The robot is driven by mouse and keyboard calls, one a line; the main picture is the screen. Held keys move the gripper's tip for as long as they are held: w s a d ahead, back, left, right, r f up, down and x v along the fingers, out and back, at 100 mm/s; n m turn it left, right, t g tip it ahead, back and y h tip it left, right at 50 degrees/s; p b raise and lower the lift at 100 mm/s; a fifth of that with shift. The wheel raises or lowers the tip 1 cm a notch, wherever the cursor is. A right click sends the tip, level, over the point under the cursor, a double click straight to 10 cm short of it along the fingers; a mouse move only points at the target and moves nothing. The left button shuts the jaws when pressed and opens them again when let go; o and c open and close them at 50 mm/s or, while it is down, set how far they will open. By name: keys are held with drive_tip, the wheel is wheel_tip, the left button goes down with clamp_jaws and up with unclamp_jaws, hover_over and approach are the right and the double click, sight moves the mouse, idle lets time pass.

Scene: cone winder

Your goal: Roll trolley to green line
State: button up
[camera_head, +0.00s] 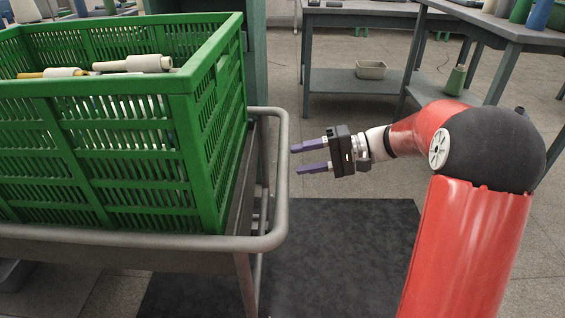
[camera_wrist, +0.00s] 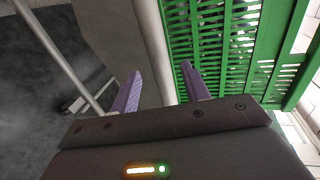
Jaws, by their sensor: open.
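The trolley (camera_head: 262,243) is a grey metal frame with a rounded tubular rail, at the left of the head view. It carries a green slatted crate (camera_head: 205,90) with spools in it. My gripper (camera_head: 311,158) is just right of the trolley's end rail, with its two purple fingers apart, pointing left toward the rail and nothing between them. In the wrist view, the grey rail (camera_wrist: 152,45) runs just beyond and between the fingertips (camera_wrist: 162,80), with the green crate (camera_wrist: 225,50) behind it. I cannot tell whether the fingers touch the rail. No green line is visible.
A dark mat (camera_head: 345,250) lies on the floor right of the trolley. Grey tables (camera_head: 360,80) stand at the back, with a small bin (camera_head: 371,69) and a green cone (camera_head: 456,80) on lower shelves. Tiled floor between is open.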

drive_tip(key=w+x, duration=0.1)
drive_tip(key=x, duration=0.6)
drive_tip(key=shift+a+y, duration=0.2)
drive_tip(key=shift+y, duration=0.1)
drive_tip(key=shift+w, duration=0.1)
clamp_jaws()
